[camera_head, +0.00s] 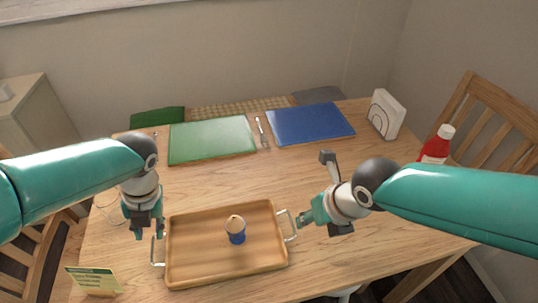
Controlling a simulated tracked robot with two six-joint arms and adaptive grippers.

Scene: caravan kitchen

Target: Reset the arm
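My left gripper (148,232) points down beside the left handle (157,251) of a wooden tray (190,273), at the front of the table. Its fingertips are small and partly hidden, so I cannot tell whether it is open or shut. My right gripper (303,218) points left, close to the tray's right handle (290,226). I cannot tell whether it touches the handle or how far its fingers are apart. No held object shows clearly in either gripper. A blue egg cup with an egg (236,230) stands upright on the tray.
A green placemat (212,139) and a blue placemat (310,124) lie at the back, with cutlery (262,132) between them. A white napkin holder (386,115) and red bottle (436,147) stand at right. A small card (92,280) stands front left. The table (240,180) middle is clear.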

